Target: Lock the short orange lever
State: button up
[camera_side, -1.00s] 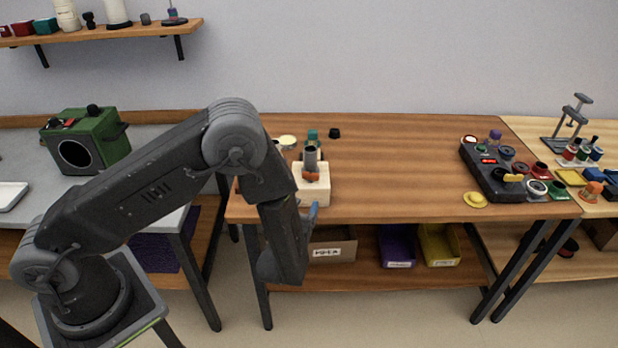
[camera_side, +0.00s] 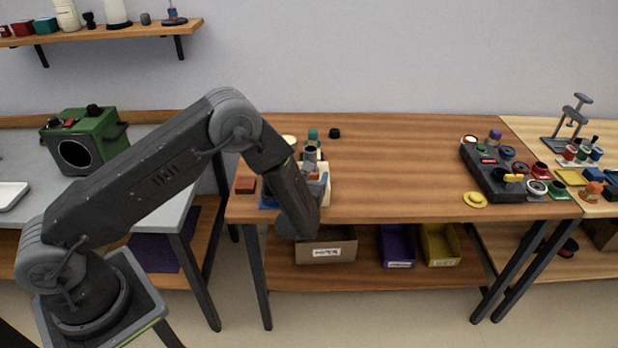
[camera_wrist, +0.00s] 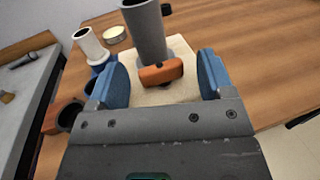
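The short orange lever (camera_wrist: 158,75) is a small rounded orange bar. It sits at the foot of an upright grey cylinder (camera_wrist: 147,28) on a cream block (camera_wrist: 180,52). In the wrist view my gripper (camera_wrist: 161,76) is open, with one blue finger on each side of the lever and clear gaps between. The lever is not gripped. In the side view the gripper's forearm hides most of the cream block and lever; the grey cylinder top (camera_side: 310,152) still shows.
A brown-red block (camera_side: 246,184) is at the table's left end. A dark control box (camera_side: 490,172) stands far right, with a yellow disc (camera_side: 475,199) beside it. The middle of the wooden table (camera_side: 400,165) is clear. Bins (camera_side: 397,246) stand on the shelf below.

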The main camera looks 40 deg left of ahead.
jog(key=c, duration=0.9)
dwell(0.8)
jog(key=o, duration=0.9)
jog(key=v, duration=1.4)
jog(key=shift+w, duration=0.1)
